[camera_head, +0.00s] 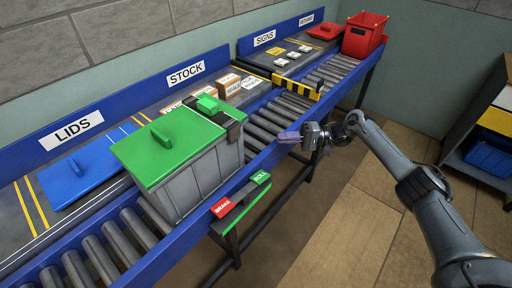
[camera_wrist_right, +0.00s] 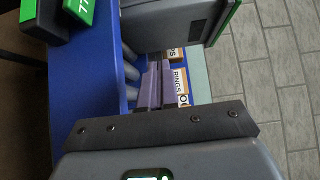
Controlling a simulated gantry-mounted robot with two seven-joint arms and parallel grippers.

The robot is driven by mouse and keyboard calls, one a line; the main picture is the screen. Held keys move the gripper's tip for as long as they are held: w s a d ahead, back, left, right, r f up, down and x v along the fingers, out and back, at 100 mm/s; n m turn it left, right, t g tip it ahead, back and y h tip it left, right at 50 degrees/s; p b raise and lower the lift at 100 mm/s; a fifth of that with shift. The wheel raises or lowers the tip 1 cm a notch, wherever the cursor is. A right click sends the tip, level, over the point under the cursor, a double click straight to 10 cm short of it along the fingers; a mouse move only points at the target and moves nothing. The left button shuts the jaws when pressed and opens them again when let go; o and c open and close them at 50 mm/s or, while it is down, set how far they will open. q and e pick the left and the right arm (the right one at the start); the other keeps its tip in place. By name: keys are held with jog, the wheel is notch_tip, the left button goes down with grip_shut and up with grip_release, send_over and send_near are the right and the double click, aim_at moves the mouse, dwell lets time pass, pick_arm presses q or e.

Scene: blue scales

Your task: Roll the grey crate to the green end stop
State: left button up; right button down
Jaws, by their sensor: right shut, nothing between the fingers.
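The grey crate (camera_head: 198,180) stands upright on the roller conveyor with a green lid (camera_head: 172,142) on top. A dark piece with a green top (camera_head: 208,104), which may be the green end stop, is at the crate's right end; I cannot tell whether they touch. In the right wrist view a grey wall with a green edge, seemingly the crate (camera_wrist_right: 170,22), shows at the top. My right gripper (camera_head: 288,137) is shut and empty, right of the crate near the conveyor's front rail. Its purple-grey fingers show in the wrist view (camera_wrist_right: 158,85). My left gripper is out of view.
A yellow-black striped bar (camera_head: 297,86) crosses the rollers farther right. A red bin (camera_head: 364,36) stands at the far end. A blue lid (camera_head: 78,175) lies on the back shelf. Rollers (camera_head: 262,128) beyond the crate are bare.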

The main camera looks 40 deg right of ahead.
aim_at(203, 185)
jog(key=x, duration=0.6)
jog(key=s+x, duration=0.1)
jog(key=x, duration=0.1)
jog(key=shift+w+a+f+b, duration=0.1)
jog(key=shift+w+a+b, duration=0.2)
jog(key=shift+a, duration=0.4)
jog(key=shift+s+a+f, duration=0.1)
jog(key=shift+s+a, duration=0.05)
jog(key=shift+a, duration=0.3)
jog(key=shift+s+a, duration=0.2)
jog(key=shift+a, duration=0.55)
